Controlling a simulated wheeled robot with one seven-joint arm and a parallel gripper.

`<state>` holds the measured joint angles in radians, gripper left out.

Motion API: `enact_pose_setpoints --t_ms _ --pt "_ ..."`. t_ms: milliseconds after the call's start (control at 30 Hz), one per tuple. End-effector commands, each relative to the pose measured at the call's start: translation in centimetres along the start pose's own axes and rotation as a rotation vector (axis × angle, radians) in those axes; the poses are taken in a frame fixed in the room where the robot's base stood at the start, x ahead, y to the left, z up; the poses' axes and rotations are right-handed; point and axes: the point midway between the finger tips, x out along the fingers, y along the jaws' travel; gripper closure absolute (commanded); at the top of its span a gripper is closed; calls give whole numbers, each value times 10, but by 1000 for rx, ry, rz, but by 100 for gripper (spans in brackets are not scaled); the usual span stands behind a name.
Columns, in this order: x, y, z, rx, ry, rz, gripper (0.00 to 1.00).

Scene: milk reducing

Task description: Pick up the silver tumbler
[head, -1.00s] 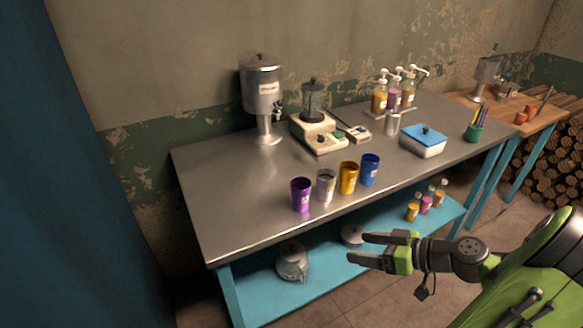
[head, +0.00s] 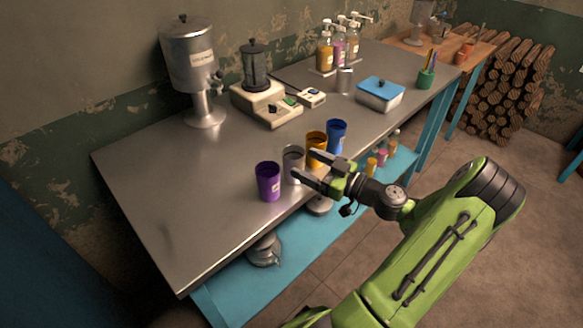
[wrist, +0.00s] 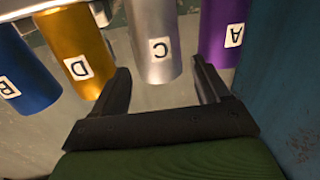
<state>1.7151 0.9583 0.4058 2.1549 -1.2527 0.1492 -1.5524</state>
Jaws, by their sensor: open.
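The silver tumbler (head: 293,160) stands upright on the metal table, between the purple tumbler (head: 268,182) and the yellow tumbler (head: 317,146). My gripper (head: 304,167) is at the table's front edge, and its fingers partly cover the silver tumbler in the head view. In the wrist view the silver tumbler (wrist: 155,30), labelled C, lies ahead of the gap between my open fingers (wrist: 165,85). The jaws are empty. I cannot tell exactly how far the tumbler is from the fingertips.
The blue tumbler (head: 336,137) stands beyond the yellow one. A steel dispenser (head: 190,60), a blender (head: 256,80), a blue-lidded box (head: 380,95) and pump bottles (head: 325,50) stand further back. The table's (head: 150,190) left part is clear.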

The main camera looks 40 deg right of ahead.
Motion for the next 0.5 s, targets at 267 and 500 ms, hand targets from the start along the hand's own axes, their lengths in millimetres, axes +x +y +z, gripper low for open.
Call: enact_pose_setpoints --t_ms 267,500 --pt "41 1 0 -2 1 -3 25" --pt "71 2 -1 1 -2 1 25"
